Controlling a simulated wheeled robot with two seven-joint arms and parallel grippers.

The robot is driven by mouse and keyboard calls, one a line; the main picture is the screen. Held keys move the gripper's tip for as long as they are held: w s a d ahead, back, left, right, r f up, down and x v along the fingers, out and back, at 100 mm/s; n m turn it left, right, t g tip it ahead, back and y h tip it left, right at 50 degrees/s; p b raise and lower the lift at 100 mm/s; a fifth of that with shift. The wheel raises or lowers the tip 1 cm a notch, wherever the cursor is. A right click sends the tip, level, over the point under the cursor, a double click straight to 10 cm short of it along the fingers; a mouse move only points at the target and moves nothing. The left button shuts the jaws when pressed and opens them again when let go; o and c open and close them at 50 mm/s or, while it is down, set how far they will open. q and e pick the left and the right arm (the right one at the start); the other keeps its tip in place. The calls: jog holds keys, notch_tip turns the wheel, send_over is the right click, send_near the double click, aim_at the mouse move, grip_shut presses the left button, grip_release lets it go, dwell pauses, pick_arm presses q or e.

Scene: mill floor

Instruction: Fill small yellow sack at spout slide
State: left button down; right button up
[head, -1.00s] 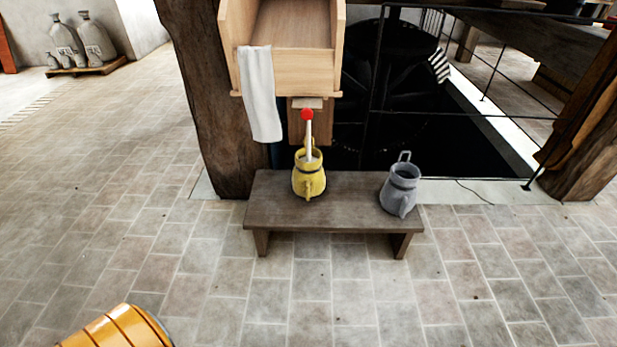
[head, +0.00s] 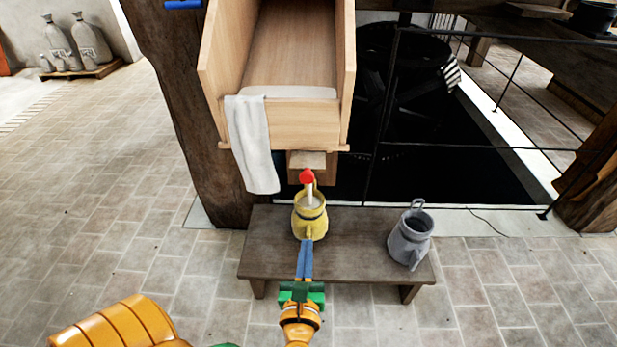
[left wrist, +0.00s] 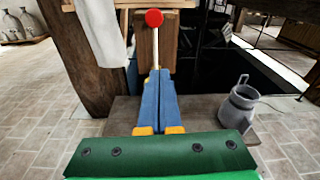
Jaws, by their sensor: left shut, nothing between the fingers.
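The small yellow sack (head: 310,224) stands upright with its mouth open on a low wooden bench, below the spout (head: 312,160). A pale rod with a red knob (head: 307,176) juts from the spout above the sack's mouth; it also shows in the left wrist view (left wrist: 154,18). My left gripper (head: 306,242) is shut and empty, its blue fingers pointing at the front of the yellow sack. I cannot tell whether they touch it. In the left wrist view the fingers (left wrist: 157,75) hide the sack. My right gripper is not in view.
A grey sack (head: 410,238) stands on the bench (head: 270,240) at right. The wooden bin (head: 300,122) above has a white cloth (head: 252,145) over its front edge. A dark railed pit (head: 440,165) lies behind. Several grey sacks (head: 92,42) stand far left.

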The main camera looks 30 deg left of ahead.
pick_arm(q)
jog(key=y, duration=0.1)
send_near(307, 178)
jog(key=shift+m+t, duration=0.3)
jog(key=shift+m, duration=0.1)
jog(key=x, duration=0.4)
jog(key=f+p+x, duration=0.1)
jog(key=x, duration=0.1)
jog(key=shift+w+a, duration=0.25)
jog(key=shift+w, duration=0.1)
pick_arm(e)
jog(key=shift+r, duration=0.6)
pick_arm(q)
jog(key=b+x, duration=0.1)
jog(key=x, duration=0.4)
jog(key=shift+r, duration=0.1)
jog(key=shift+a+r, duration=0.1)
jog(key=shift+r, duration=0.15)
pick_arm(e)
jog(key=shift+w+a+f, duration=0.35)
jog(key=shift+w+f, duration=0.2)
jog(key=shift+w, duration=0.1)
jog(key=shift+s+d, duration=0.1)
